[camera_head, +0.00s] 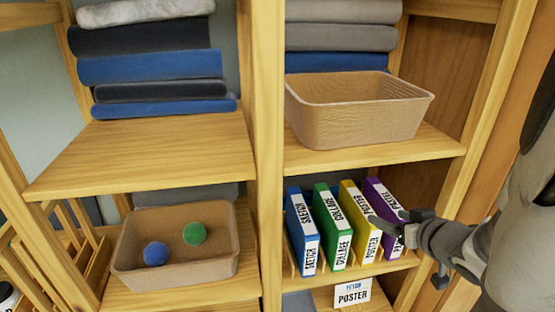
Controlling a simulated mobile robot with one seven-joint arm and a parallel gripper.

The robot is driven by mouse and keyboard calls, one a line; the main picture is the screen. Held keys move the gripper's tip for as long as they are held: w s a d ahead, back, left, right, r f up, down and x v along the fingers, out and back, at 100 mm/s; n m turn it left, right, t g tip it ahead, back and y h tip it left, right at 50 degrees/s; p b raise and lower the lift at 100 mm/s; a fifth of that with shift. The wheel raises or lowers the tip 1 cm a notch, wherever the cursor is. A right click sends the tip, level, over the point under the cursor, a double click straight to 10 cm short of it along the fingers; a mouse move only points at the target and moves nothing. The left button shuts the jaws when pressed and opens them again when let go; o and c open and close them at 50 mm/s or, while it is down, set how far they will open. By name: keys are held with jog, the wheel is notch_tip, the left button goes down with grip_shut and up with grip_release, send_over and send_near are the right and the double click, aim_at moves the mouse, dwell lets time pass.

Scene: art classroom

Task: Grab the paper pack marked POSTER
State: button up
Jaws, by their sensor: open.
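The POSTER pack (367,226) is yellow with a white label on its spine. It stands upright on the lower right shelf, third from the left in a row. To its left stand a green COLLAGE pack (333,228) and a blue SKETCH pack (302,232). A purple pack (379,196), labelled PASTEL, stands to its right. My gripper (403,228) comes in from the right and is open. Its fingertips are in front of the purple pack, just right of the yellow pack's spine, and hide part of the purple label. It holds nothing that I can see.
A card (353,294) reading POSTER sits below the packs. An empty woven basket (362,118) stands on the shelf above. Left, a tray (128,262) holds a blue ball (156,253) and a green ball (194,234). A wooden post (262,150) divides the shelves.

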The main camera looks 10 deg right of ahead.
aim_at(361, 202)
jog(key=p+x, duration=0.2)
jog(key=x, duration=0.8)
jog(key=shift+w+f, duration=0.25)
jog(key=shift+f, duration=0.05)
jog(key=shift+d+r+x, duration=0.1)
jog(key=shift+d+x, duration=0.1)
jog(key=shift+x, duration=1.25)
jog(key=shift+d+r+x, duration=0.15)
jog(key=shift+x, duration=1.25)
grip_shut()
jog(key=shift+w+r, duration=0.1)
